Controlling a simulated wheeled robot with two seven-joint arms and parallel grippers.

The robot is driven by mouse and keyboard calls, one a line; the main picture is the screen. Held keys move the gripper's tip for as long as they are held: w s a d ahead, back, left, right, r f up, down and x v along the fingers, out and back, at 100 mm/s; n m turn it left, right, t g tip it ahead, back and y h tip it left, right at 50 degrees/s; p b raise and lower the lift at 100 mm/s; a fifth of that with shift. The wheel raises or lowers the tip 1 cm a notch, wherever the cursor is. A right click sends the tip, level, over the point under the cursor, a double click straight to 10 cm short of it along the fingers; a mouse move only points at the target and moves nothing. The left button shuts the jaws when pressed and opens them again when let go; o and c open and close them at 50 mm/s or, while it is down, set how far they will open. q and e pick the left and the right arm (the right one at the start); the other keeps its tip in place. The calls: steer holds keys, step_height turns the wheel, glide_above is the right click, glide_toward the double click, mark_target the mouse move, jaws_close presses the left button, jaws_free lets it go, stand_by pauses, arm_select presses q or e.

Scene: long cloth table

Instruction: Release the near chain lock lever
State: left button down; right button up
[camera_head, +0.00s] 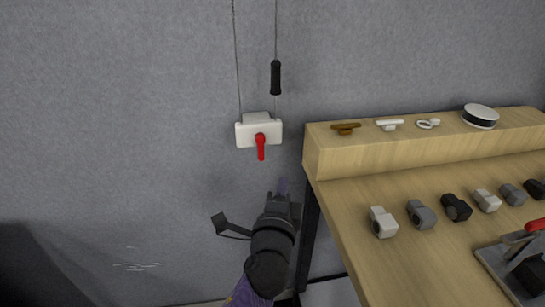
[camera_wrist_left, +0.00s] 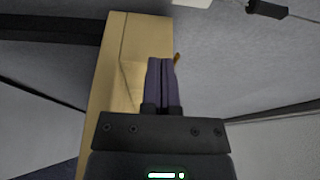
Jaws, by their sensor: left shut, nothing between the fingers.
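The chain lock is a white box (camera_head: 248,133) on the grey wall, left of the table. Its red lever (camera_head: 261,148) hangs downward from the front of the box. Two thin chains run up from the box, and a black handle (camera_head: 276,78) hangs on the right one. My left gripper (camera_head: 281,187) is below and slightly right of the lever, apart from it. In the left wrist view its purple fingers (camera_wrist_left: 162,82) are together and empty. Part of the white box (camera_wrist_left: 192,3) shows at the top edge there, with the black handle (camera_wrist_left: 267,9) to its right. My right gripper is not in view.
A wooden table (camera_head: 365,240) with a raised back shelf (camera_head: 420,150) stands close on the right. Small fittings and a white round cap (camera_head: 480,116) sit on it. A grey base with a red handle (camera_head: 537,224) is at the right edge. Wall left of the lock is clear.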

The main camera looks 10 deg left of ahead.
mark_target(261, 148)
arm_select(q)
steer(key=w+b, duration=0.4)
steer(key=w, duration=0.6)
steer(key=a, duration=0.1)
steer(key=s+a, duration=0.1)
steer(key=a, duration=0.1)
steer(key=a+p, duration=0.1)
steer(key=shift+s+a, duration=0.15)
steer(key=shift+s, duration=0.1)
